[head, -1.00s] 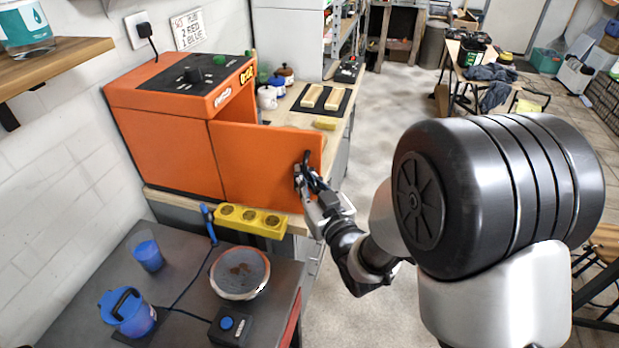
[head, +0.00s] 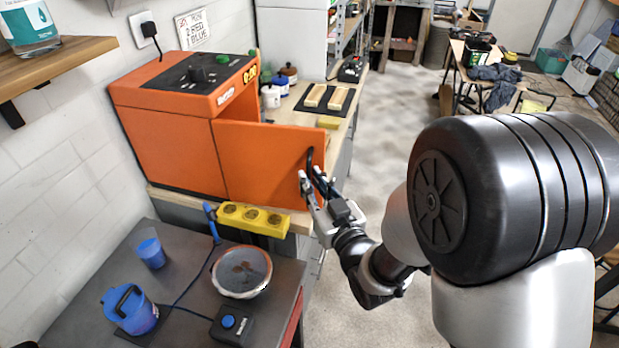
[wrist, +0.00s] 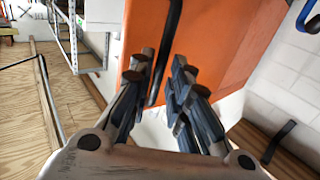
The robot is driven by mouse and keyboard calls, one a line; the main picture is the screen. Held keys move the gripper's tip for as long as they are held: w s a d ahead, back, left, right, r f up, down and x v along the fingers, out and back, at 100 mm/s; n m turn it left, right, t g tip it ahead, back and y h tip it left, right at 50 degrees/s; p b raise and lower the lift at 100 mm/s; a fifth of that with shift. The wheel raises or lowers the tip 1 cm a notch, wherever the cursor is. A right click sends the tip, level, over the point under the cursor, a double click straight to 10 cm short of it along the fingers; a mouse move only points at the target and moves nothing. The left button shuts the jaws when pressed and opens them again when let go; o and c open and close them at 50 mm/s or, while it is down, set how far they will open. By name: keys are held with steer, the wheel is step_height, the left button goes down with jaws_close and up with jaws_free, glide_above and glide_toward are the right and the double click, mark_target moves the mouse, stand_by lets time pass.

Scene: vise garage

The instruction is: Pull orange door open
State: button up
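The orange door (head: 262,165) belongs to the orange microwave-like box (head: 165,145) on the counter. It stands swung out from the box front, with an opening behind it. Its black handle (head: 309,160) is near the door's free edge, and it also shows as a dark bar in the wrist view (wrist: 170,35). My gripper (head: 312,176) is at the handle's lower part. In the wrist view my gripper's fingers (wrist: 162,62) are spread, with the handle bar showing in the gap between them. I see no clear contact; whether the tips reach past the bar is unclear.
A yellow holder with round cups (head: 253,218) sits at the counter edge below the door. A dark table in front bears a bowl (head: 242,272), a blue jug (head: 130,309), a blue cup (head: 151,253) and a button box (head: 231,325). The floor right of the counter is clear.

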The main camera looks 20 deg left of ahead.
steer(key=shift+v, duration=2.65)
steer(key=shift+w+d, duration=0.1)
